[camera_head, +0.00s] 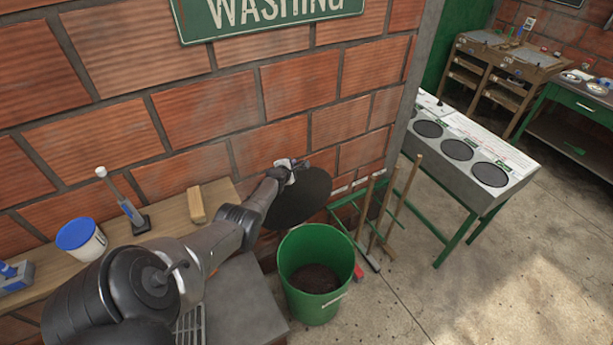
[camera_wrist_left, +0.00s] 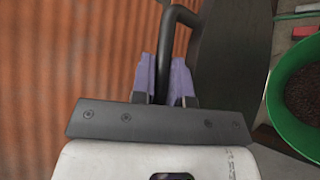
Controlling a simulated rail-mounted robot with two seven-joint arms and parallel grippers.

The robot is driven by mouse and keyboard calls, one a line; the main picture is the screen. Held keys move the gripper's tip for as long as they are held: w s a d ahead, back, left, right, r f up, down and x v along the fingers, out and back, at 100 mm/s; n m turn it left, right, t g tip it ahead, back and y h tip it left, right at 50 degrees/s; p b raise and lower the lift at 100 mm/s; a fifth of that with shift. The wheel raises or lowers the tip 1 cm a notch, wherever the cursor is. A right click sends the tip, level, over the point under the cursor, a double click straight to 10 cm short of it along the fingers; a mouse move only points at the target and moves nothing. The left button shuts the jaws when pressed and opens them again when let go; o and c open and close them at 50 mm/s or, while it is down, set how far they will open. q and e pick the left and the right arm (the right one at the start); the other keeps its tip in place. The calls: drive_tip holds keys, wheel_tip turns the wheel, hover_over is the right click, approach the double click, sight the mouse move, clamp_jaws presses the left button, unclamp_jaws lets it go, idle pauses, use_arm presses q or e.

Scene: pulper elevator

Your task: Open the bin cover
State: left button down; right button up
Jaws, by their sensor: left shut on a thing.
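The bin cover (camera_head: 303,197) is a flat dark disc, held up beside the brick wall, above and behind the bin and apart from its rim. The green bin (camera_head: 318,306) stands on the floor with its top uncovered and dark brown material inside. My left gripper (camera_head: 291,168) is at the cover's upper edge in the head view. In the left wrist view its purple fingers (camera_wrist_left: 166,80) are shut around the cover's black bar handle (camera_wrist_left: 180,14). There the cover (camera_wrist_left: 232,60) stands steeply to the right of the fingers. My right gripper is not in view.
A wooden shelf (camera_head: 222,190) along the wall holds a blue-lidded tub (camera_head: 82,239), a brush (camera_head: 131,212) and a wooden block (camera_head: 196,205). Long-handled tools (camera_head: 377,222) lean on a green rack right of the bin. A grey table (camera_head: 470,165) stands further right; the floor there is clear.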

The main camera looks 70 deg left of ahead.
use_arm(q)
drive_tip(key=a+b, duration=0.2)
drive_tip(key=a, duration=0.1)
drive_tip(key=a+b, duration=0.2)
drive_tip(key=shift+s+f, duration=0.15)
drive_tip(key=shift+s, duration=0.1)
drive_tip(key=c, duration=1.4)
unclamp_jaws()
drive_tip(key=shift+a, duration=0.1)
